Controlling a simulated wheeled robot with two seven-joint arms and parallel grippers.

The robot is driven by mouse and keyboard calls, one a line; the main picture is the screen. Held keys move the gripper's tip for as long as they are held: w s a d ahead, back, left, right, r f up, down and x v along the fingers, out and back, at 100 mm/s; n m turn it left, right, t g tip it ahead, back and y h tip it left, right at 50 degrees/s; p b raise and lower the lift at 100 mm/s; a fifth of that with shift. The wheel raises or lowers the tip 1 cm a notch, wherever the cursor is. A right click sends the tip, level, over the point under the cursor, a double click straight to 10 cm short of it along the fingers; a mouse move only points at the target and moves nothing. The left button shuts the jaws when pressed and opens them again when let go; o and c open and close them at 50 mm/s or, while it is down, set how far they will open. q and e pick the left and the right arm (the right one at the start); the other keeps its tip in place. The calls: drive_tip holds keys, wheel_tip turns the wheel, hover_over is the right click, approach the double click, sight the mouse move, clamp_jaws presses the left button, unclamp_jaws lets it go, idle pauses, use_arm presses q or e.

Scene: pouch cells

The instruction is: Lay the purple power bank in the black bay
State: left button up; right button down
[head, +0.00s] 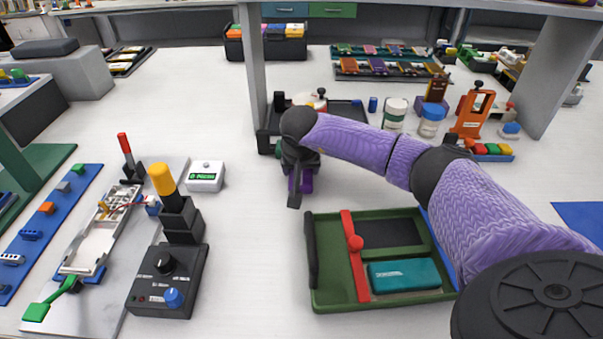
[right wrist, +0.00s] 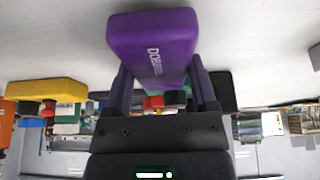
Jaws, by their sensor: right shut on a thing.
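My right gripper (head: 300,178) is shut on the purple power bank, in the air above the table, behind the green tray and left of its centre. In the right wrist view the purple power bank (right wrist: 150,38) sits between the purple fingers of the gripper (right wrist: 162,84), with white lettering on one face. In the head view my arm and fingers largely hide it. The black bay (head: 391,232) is an empty dark rectangle in the back part of the green tray (head: 334,297). A teal power bank (head: 403,276) lies in front of it. My left gripper is out of view.
A red bar with a knob (head: 355,243) crosses the tray left of the bays, and a black handle (head: 311,250) stands on its left edge. A black control box (head: 168,281) and a white box (head: 206,176) stand left. The table between is clear.

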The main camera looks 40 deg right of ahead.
drive_tip(key=shift+f, duration=0.7)
drive_tip(key=shift+r, duration=0.2)
drive_tip(key=shift+f, duration=0.25)
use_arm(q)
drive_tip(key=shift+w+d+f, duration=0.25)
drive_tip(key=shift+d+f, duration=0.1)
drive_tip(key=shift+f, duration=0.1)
use_arm(e)
unclamp_jaws()
drive_tip(key=shift+s, duration=0.15)
drive_tip(key=shift+f, duration=0.1)
